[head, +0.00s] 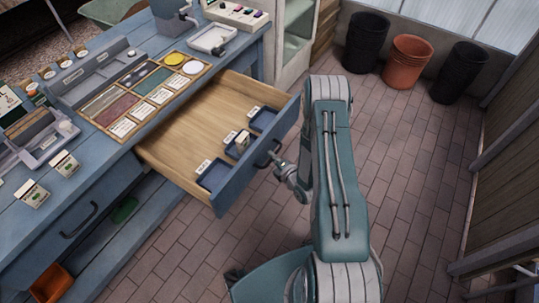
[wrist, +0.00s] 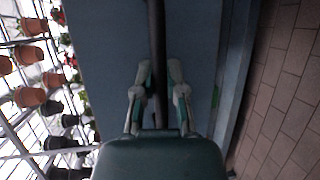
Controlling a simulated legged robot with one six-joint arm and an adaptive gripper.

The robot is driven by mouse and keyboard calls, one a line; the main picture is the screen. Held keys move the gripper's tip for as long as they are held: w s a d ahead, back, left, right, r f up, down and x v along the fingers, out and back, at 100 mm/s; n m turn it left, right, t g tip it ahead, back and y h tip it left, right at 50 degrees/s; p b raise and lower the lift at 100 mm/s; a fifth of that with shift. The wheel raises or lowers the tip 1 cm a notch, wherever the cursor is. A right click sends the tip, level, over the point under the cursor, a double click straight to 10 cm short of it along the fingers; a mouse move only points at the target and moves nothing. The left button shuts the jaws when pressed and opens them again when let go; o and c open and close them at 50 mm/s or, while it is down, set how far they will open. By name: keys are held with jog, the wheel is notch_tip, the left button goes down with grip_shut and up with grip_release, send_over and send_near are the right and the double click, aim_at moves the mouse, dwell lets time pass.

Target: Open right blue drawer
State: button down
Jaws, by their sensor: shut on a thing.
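The right blue drawer (head: 240,178) is pulled well out of the blue workbench in the head view. Its wooden inside (head: 190,135) shows, with small blue trays near the front. My gripper (head: 277,160) is at the drawer's front, at its dark handle (head: 266,158). In the wrist view the two fingers of my gripper (wrist: 157,90) are on either side of the dark handle bar (wrist: 156,40), shut on it, against the blue drawer front (wrist: 105,70). The left blue drawer (head: 85,225), with a dark handle, is closed.
The workbench top (head: 100,135) holds a seed tray, cards and boxes. An orange bin (head: 52,283) sits on the lower shelf. Black and terracotta pots (head: 405,62) stand by the far wall. The brick floor (head: 410,190) to the right is clear.

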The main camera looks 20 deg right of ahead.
jog(key=shift+s+f, duration=0.1)
jog(key=shift+f, duration=0.1)
jog(key=c, duration=0.7)
grip_release()
jog(key=shift+r, duration=0.1)
jog(key=v, duration=1.1)
jog(key=shift+s+d, duration=0.15)
jog(key=shift+s, duration=0.2)
